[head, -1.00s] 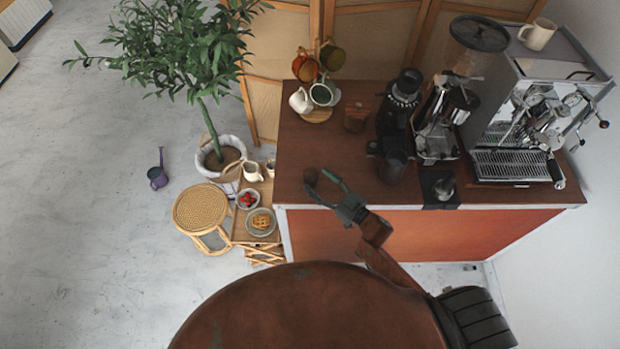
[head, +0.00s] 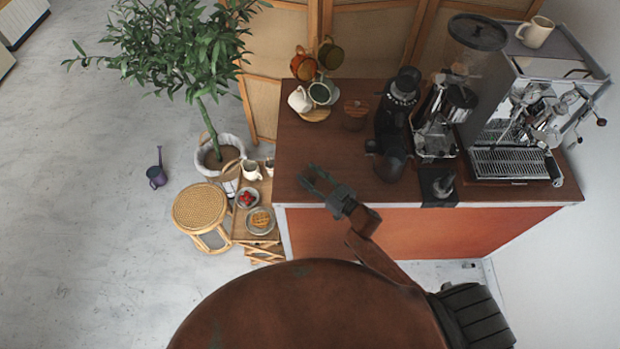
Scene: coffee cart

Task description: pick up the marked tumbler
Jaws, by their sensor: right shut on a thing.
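My right gripper (head: 312,176) is over the front left part of the brown counter (head: 345,150). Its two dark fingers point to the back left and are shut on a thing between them. That thing, the tumbler, is dark or see-through against the wood. Its outline and any mark on it are hard to make out. I cannot tell whether it touches the counter. My left gripper is not in view.
Several mugs hang and sit on a rack with a round wooden base (head: 314,115). A brown wooden cup (head: 356,115), a black grinder (head: 397,105) and an espresso machine (head: 510,150) stand to the right. Left of the counter are a low wooden stand with plates, a stool (head: 200,207) and a potted plant.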

